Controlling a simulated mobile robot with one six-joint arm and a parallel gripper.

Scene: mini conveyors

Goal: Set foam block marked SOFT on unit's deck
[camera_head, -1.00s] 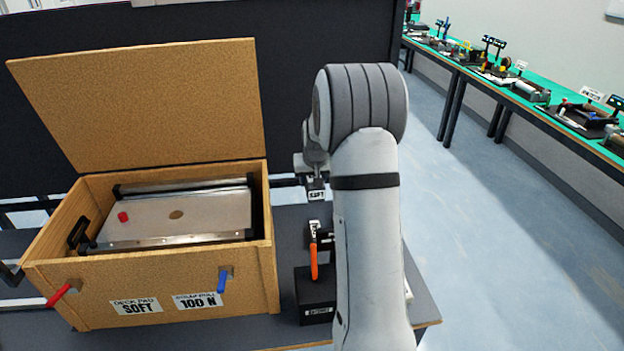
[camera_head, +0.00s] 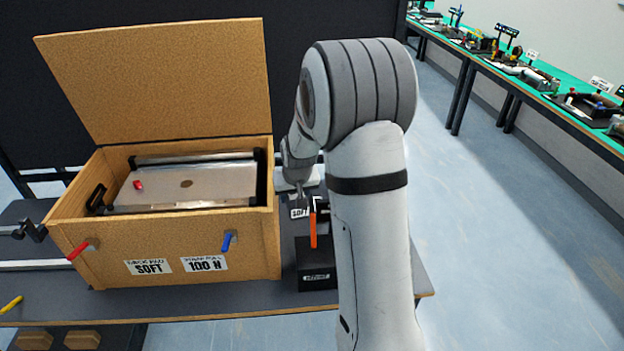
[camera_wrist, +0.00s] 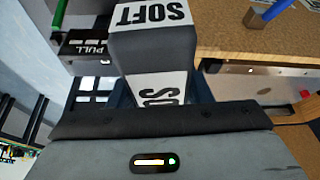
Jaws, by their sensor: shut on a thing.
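The foam block (camera_wrist: 151,57) is dark grey with white SOFT labels. My gripper (camera_wrist: 158,92) is shut on it in the wrist view. In the head view the gripper (camera_head: 300,194) is partly hidden by my arm, and the block's SOFT label (camera_head: 299,212) shows just right of the wooden crate. The unit sits inside the open crate, with its flat metal deck (camera_head: 222,185) facing up. A red button (camera_head: 138,185) is on the deck's left part. The deck's edge also shows at the right of the wrist view (camera_wrist: 240,76). The block is apart from the deck.
The wooden crate (camera_head: 180,243) has its lid (camera_head: 160,82) raised behind, and red (camera_head: 80,251) and blue (camera_head: 229,241) latch handles in front. A black stand (camera_head: 316,266) with an orange-handled tool (camera_head: 313,230) is close to the crate's right. Open floor lies farther right.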

